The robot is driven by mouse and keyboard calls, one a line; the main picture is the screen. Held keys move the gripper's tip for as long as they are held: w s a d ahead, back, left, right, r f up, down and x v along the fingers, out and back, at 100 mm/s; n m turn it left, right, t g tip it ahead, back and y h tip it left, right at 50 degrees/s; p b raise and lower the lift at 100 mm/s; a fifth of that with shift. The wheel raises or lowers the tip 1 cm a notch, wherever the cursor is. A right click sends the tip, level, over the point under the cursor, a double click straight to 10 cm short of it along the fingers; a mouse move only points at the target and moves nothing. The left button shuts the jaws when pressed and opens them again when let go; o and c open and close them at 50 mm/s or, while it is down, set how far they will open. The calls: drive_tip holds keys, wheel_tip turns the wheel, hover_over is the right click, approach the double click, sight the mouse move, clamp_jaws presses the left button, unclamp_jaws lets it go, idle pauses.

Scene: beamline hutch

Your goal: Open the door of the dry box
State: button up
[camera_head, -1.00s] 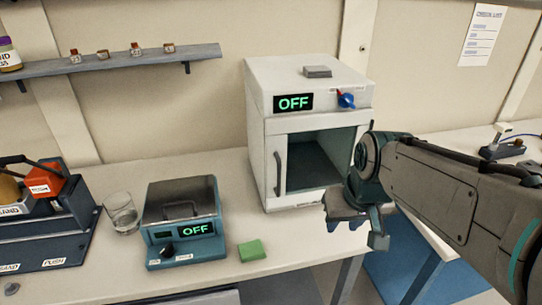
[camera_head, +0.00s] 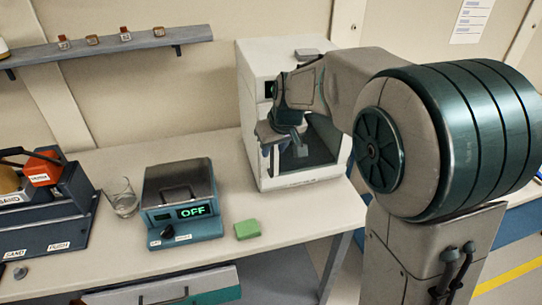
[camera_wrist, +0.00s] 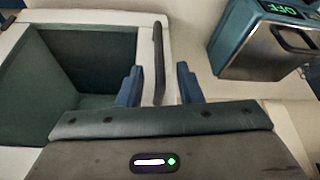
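The dry box (camera_head: 253,110) is a white cabinet on the bench, its front partly hidden behind my arm. Its door looks shut, with a white frame around a large dark window, which also shows in the wrist view (camera_wrist: 85,62). The dark upright door handle (camera_wrist: 158,50) appears between my two fingers in the wrist view. My gripper (camera_wrist: 160,85) is open, with a blue finger on each side of the handle. I cannot tell whether either finger touches it. In the head view my gripper (camera_head: 284,150) is in front of the door.
A teal device (camera_head: 182,228) reading OFF stands left of the dry box, with a green block (camera_head: 247,229) beside it. A glass (camera_head: 122,200) and a dark caddy (camera_head: 60,232) are farther left. A shelf (camera_head: 100,55) with small items runs along the wall.

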sight(271, 158)
drive_tip(key=x, duration=0.5)
drive_tip(key=shift+w+f, duration=0.15)
drive_tip(key=shift+f, duration=0.25)
clamp_jaws()
